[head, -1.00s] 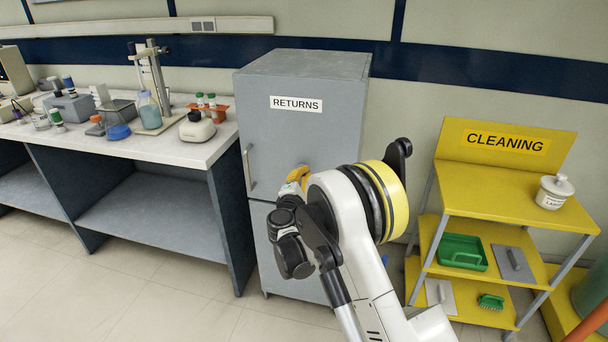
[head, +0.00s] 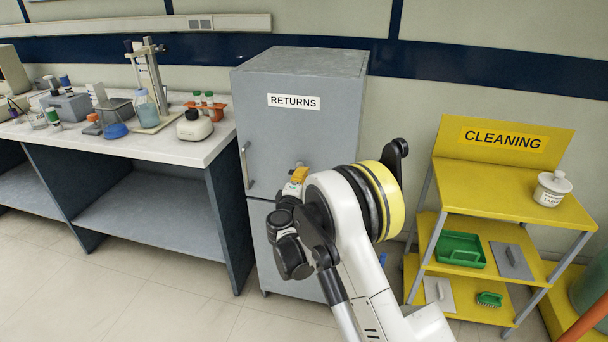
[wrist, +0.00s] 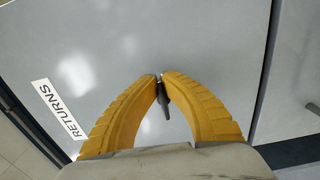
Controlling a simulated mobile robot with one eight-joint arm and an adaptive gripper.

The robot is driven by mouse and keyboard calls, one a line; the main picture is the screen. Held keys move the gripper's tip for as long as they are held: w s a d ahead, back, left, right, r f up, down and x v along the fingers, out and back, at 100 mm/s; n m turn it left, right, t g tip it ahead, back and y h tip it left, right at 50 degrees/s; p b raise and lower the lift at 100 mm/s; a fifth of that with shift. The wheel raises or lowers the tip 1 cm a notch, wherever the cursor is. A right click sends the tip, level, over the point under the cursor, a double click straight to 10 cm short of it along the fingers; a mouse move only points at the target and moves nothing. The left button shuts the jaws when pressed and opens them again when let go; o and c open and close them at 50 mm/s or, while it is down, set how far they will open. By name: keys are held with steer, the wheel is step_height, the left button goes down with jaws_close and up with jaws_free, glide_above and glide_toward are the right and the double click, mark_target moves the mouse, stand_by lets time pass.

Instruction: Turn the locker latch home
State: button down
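The grey locker (head: 290,130) has a RETURNS label on its upper door and stands upright against the wall. In the wrist view the locker door (wrist: 200,40) fills most of the background. The small dark latch (wrist: 166,104) is between the yellow fingers of my gripper (wrist: 161,77). The fingertips are nearly together and pinch it near the tips; part of it shows below them. In the head view my gripper (head: 299,175) is at the lower part of the upper door, and my arm hides much of that area. The latch's exact angle on the door is hard to tell.
A vertical handle (head: 246,166) is on the door's left edge. A lab bench (head: 180,148) with bottles and equipment stands close on the left. A yellow CLEANING rack (head: 490,185) stands on the right. The floor in front of the bench is clear.

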steer(key=c, duration=1.6)
jaws_free()
steer(key=v, duration=1.2)
